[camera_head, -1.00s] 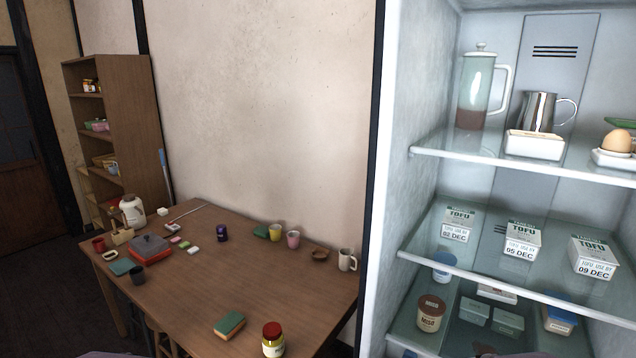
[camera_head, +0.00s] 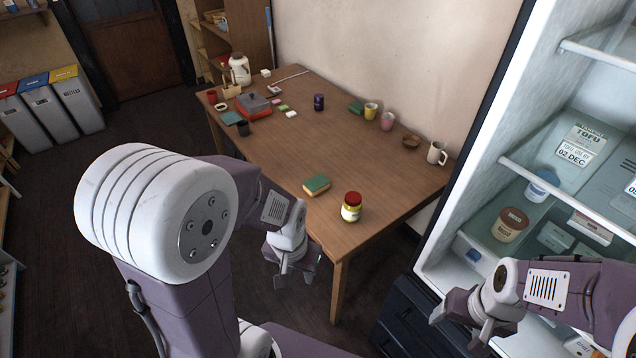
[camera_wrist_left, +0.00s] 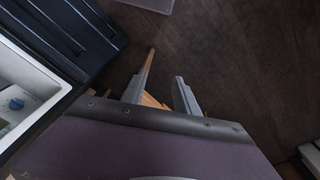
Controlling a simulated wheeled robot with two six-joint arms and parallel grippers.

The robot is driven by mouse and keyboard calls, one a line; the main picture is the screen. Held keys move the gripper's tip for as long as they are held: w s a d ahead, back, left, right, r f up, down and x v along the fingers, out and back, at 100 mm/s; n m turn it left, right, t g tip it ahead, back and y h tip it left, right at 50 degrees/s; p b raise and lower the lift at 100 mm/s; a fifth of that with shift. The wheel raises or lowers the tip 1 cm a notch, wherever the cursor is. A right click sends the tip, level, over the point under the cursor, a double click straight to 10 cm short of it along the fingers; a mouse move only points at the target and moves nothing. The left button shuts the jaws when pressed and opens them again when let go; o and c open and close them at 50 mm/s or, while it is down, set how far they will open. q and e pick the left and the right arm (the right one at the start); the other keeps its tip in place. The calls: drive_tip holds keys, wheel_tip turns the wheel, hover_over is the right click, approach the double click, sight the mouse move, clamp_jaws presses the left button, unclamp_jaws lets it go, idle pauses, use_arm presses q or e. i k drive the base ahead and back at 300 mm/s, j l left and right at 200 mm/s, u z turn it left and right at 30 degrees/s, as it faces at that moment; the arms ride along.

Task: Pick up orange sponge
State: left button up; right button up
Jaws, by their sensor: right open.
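My left gripper (camera_head: 292,277) hangs below and in front of the table's edge, apart from the sponge. In the left wrist view its two fingers (camera_wrist_left: 160,90) stand apart with nothing held; the sponge does not show there. My right gripper (camera_head: 456,325) is open in front of the fridge, at lower right.
The open fridge (camera_head: 480,190) is at right. The table's middle is clear; several bins (camera_head: 50,108) stand far left.

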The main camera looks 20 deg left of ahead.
sight(315, 185)
drive_tip(key=j+z, duration=0.2)
drive_tip(key=j, duration=0.5)
drive_tip(key=k+j+z, duration=0.1)
drive_tip(key=j+z, duration=0.15)
drive_tip(key=j, duration=0.4)
